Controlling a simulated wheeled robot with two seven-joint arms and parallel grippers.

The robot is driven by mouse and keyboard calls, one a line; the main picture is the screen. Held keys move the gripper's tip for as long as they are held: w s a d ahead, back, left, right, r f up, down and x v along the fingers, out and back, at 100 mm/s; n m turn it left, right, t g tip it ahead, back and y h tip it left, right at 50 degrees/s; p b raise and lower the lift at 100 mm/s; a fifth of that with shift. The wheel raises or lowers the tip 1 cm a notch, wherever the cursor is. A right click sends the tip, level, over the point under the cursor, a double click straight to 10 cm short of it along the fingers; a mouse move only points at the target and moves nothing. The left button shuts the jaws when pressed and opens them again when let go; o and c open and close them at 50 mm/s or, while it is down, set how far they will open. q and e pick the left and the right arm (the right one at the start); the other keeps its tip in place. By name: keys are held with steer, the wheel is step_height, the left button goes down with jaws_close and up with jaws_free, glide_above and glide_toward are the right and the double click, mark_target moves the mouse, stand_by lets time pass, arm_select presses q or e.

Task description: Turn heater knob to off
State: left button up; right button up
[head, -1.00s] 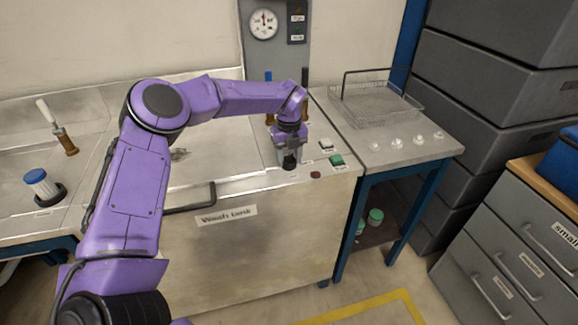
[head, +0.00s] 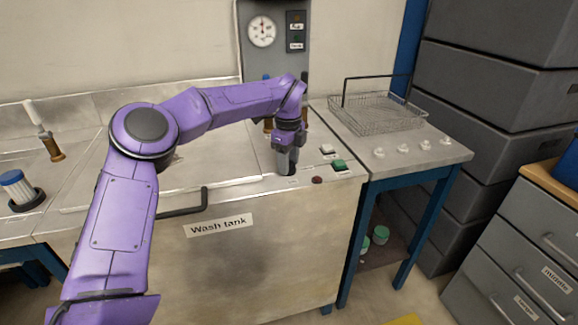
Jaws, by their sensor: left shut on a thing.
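The wash tank (head: 262,258) stands in front of me with its label on the front face. My left arm reaches across its lid, and my left gripper (head: 286,160) points down at the right part of the tank's top. It is shut on the heater knob, a dark knob (head: 284,166) mostly hidden between the fingers. The knob's pointer direction cannot be seen. My right gripper is not in view.
A green button (head: 339,165), a white switch (head: 327,149) and a red button (head: 317,180) sit right of the gripper. A dial gauge (head: 262,31) is on the back panel. A wire basket (head: 380,112) stands on the right side table.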

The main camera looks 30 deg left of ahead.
arm_select(q)
steer(key=shift+a+f+n, duration=0.1)
steer(key=shift+f+n, duration=0.05)
steer(key=shift+n, duration=0.15)
steer(key=o, duration=0.9)
steer(key=shift+o, duration=0.9)
steer(key=shift+a, duration=0.2)
steer(key=shift+d, duration=0.2)
step_height(320, 180, up, 10)
steer(key=shift+a+r+p, duration=0.15)
steer(key=shift+r+p, duration=0.1)
steer(key=shift+p, duration=0.05)
steer(key=shift+f, duration=0.1)
